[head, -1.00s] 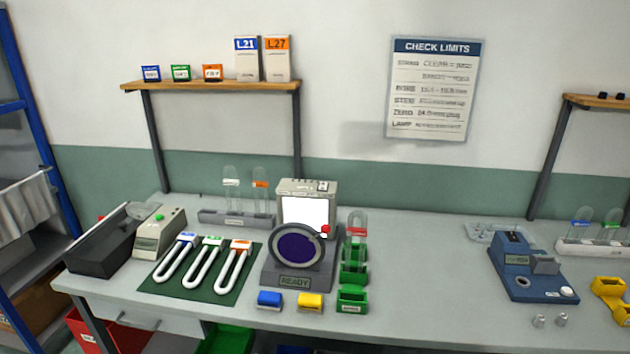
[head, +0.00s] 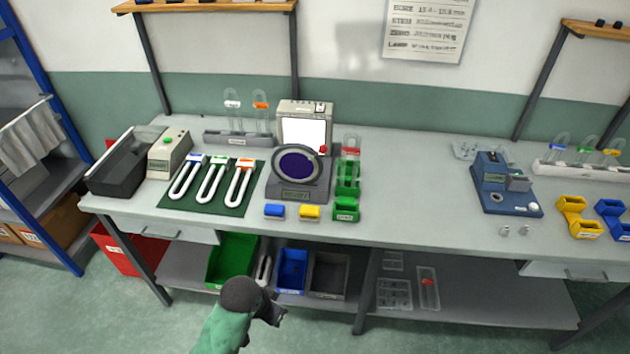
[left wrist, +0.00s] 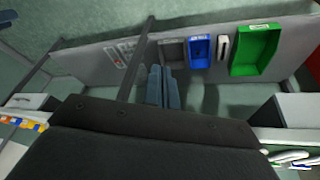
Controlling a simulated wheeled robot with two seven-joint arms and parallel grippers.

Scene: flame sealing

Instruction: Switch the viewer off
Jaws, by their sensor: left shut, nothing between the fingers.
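The viewer (head: 299,188) stands on the bench in the head view. It is a grey box with a lit white panel (head: 303,131) and a round dark purple lens in front. A red knob shows at the panel's lower right, and a small switch (head: 320,107) sits on top at the right. My left gripper (head: 276,313) is low in front of the bench, below the bench top and well apart from the viewer. In the left wrist view its fingers (left wrist: 161,86) are together and empty, facing the lower shelf. My right gripper is not in view.
Below, the shelf holds a green bin (head: 232,262) and a blue bin (head: 292,270).

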